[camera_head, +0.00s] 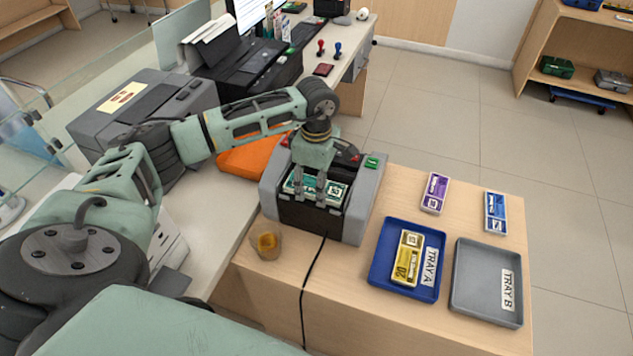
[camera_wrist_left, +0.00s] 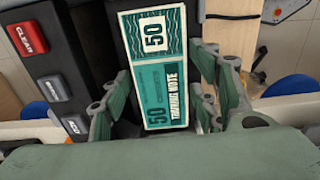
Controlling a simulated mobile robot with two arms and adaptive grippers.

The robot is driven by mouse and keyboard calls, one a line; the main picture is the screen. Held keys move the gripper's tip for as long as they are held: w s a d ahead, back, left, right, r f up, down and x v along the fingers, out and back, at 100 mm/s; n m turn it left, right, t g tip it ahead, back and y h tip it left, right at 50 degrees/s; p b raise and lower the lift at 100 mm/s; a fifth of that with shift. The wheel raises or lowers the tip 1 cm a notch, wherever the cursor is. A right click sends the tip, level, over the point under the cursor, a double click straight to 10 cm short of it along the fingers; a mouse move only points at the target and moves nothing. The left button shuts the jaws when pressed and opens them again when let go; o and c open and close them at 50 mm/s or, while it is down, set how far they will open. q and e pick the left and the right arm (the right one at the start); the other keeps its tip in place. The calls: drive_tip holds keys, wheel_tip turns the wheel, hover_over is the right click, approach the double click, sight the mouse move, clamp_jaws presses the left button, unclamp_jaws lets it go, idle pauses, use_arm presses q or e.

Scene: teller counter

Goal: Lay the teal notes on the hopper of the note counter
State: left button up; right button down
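The teal notes (camera_head: 336,194) lie flat in the hopper on top of the grey and black note counter (camera_head: 366,195). In the left wrist view the teal notes (camera_wrist_left: 158,95) show their "50" face, long side running away from the wrist. My left gripper (camera_head: 310,198) points down over the hopper. In the left wrist view its fingers (camera_wrist_left: 160,105) stand either side of the notes, with a gap visible at the right finger, so it looks open. The fingers hide part of the notes in the head view. My right gripper is not in view.
Blue tray A (camera_head: 381,270) holds yellow notes (camera_head: 407,258). Grey tray B (camera_head: 476,290) is empty. Purple notes (camera_head: 434,192) and blue notes (camera_head: 496,212) lie behind the trays. A small amber cup (camera_head: 266,243) stands near the counter's front left. A black cable (camera_head: 306,285) runs forward.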

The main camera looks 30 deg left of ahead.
sight(316, 187)
use_arm(q)
drive_tip(key=shift+o, duration=0.6)
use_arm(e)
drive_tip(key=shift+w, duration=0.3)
use_arm(q)
drive_tip(key=shift+r, duration=0.5)
wheel_tip(316, 187, up, 11)
drive_tip(key=b, duration=0.2)
drive_tip(key=shift+r, duration=0.15)
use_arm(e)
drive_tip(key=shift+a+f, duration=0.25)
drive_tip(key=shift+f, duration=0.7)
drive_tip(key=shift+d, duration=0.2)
